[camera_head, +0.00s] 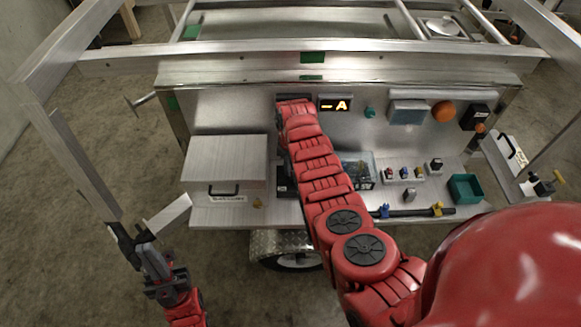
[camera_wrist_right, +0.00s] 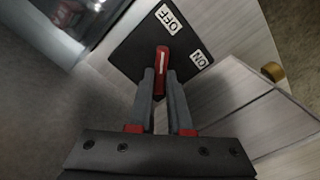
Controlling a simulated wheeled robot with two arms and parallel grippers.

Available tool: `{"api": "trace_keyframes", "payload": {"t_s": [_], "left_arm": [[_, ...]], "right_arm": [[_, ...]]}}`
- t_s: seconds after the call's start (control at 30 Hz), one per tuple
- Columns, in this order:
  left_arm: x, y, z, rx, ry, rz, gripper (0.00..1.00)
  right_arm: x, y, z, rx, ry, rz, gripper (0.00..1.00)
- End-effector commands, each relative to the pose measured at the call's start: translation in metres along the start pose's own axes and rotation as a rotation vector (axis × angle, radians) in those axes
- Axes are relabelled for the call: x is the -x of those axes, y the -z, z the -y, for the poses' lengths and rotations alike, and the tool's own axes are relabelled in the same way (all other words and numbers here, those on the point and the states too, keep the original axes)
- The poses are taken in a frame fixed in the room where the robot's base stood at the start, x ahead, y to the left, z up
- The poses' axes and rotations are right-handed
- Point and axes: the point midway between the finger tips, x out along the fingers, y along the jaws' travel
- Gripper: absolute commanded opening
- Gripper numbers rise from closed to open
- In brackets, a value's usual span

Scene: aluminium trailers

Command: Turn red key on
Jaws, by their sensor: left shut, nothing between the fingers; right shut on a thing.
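In the right wrist view the red key (camera_wrist_right: 162,68) stands on a black switch plate (camera_wrist_right: 140,50). The plate has a white OFF label (camera_wrist_right: 166,16) above the key and a white ON label (camera_wrist_right: 200,58) to its right. The key's white mark points up in the picture, nearer to OFF than ON. My right gripper (camera_wrist_right: 161,84) is shut on the red key, a grey finger on each side. In the head view my right arm hides the key and its gripper. My left gripper (camera_head: 132,245) is shut and empty at the lower left, away from the panel.
Several small switches and a black bar (camera_head: 410,212) lie right of my arm. Metal rails frame the left and top.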

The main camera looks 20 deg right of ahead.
Motion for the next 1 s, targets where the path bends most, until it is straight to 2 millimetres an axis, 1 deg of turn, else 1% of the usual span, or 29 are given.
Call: {"api": "trace_keyframes", "payload": {"t_s": [0.27,0.7,1.0], "left_arm": [[0.0045,-0.0007,-0.0002,0.000,0.000,0.000,0.00],[0.0091,-0.0015,-0.0004,0.000,0.000,0.000,0.00],[0.0082,-0.0014,-0.0004,0.000,0.000,0.000,0.00]], "right_arm": [[-0.0005,0.0000,-0.0015,-0.178,-0.001,0.000,0.00],[0.0000,-0.0013,-0.0038,-0.594,-0.001,0.001,0.00],[0.0005,-0.0019,-0.0040,-0.877,0.000,0.001,0.00]]}}
